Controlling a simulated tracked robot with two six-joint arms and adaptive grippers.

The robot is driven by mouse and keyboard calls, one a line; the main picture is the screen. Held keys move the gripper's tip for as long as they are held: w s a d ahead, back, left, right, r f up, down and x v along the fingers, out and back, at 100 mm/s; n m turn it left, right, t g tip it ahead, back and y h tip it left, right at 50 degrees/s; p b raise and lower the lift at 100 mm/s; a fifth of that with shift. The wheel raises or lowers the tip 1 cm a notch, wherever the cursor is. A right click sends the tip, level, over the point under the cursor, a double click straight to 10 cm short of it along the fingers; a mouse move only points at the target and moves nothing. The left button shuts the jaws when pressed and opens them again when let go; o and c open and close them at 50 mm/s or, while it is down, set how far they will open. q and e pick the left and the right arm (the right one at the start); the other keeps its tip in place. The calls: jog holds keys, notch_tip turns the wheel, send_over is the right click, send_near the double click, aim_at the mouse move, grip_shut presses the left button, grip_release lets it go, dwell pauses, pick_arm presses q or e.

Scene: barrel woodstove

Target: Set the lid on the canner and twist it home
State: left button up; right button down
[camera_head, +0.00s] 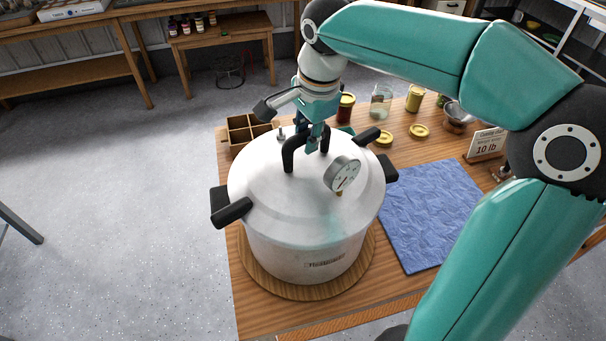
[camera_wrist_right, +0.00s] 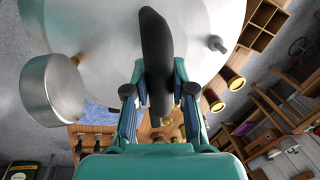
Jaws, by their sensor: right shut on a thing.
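The silver canner (camera_head: 300,250) stands upright on a round wooden board. Its domed lid (camera_head: 260,165) sits on top, with a black arched handle (camera_head: 289,155) and a pressure gauge (camera_head: 343,174). Black side handles show in two pairs, one pair turned from the other, so lid and pot handles are not lined up. My right gripper (camera_head: 316,136) is shut on the lid's top handle from above. In the right wrist view the fingers (camera_wrist_right: 157,88) flank the black handle (camera_wrist_right: 156,45), and the gauge (camera_wrist_right: 52,90) is at left. My left gripper is not in view.
Floor left of the table is clear.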

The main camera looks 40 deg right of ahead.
jog(key=shift+d+r, duration=0.1)
jog(key=shift+r, duration=0.1)
jog(key=shift+m, duration=0.8)
jog(key=shift+w, duration=0.1)
jog(key=c, duration=1.4)
grip_release()
jog(key=shift+m+h, duration=0.3)
jog(key=shift+m, duration=0.1)
jog(key=o, duration=0.5)
jog(key=shift+o, duration=0.7)
jog(key=shift+f, duration=0.2)
jog(key=o, duration=0.3)
jog(key=shift+s, duration=0.2)
jog(key=shift+o, duration=0.2)
jog(key=shift+r, duration=0.2)
